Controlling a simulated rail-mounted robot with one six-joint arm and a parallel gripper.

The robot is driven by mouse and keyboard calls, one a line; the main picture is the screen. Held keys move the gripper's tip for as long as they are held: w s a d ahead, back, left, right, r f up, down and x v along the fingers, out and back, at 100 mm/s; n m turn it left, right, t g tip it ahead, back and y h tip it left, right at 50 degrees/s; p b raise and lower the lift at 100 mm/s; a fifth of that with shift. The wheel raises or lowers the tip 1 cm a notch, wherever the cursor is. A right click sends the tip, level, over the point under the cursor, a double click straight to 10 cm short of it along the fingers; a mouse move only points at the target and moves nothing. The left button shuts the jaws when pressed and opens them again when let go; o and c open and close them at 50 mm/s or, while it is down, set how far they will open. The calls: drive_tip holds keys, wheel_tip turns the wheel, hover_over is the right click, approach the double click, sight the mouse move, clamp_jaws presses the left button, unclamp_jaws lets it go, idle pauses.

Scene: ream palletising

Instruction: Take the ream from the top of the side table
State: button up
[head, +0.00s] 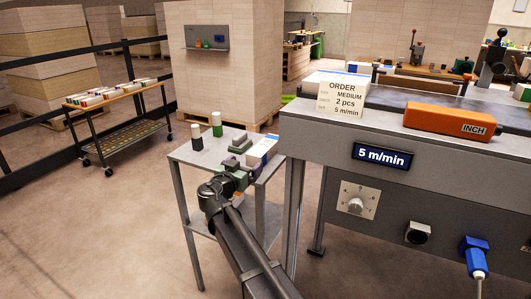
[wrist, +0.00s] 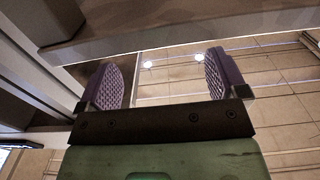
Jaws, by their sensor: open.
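The side table (head: 196,157) is a grey metal stand left of the conveyor. A ream (head: 263,148), white on top with a blue patch on its side, lies at the right of its top. My gripper (head: 236,172) is at the table's near right edge, just in front of the ream and seemingly apart from it. In the wrist view, its two purple ribbed pads (wrist: 168,80) stand wide apart with nothing between them. The ream cannot be made out in the wrist view.
Two small bottles, one green and white (head: 216,126) and one dark and white (head: 196,138), stand on the table. Small grey blocks (head: 240,144) lie beside the ream. The conveyor (head: 400,150) with an order card (head: 341,96) is close on the right. A loaded trolley (head: 110,95) stands far left.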

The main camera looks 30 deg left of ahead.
sight(253, 157)
drive_tip(key=w, duration=0.7)
drive_tip(key=shift+w+a, duration=0.1)
drive_tip(key=c, duration=1.2)
drive_tip(key=shift+c, duration=0.2)
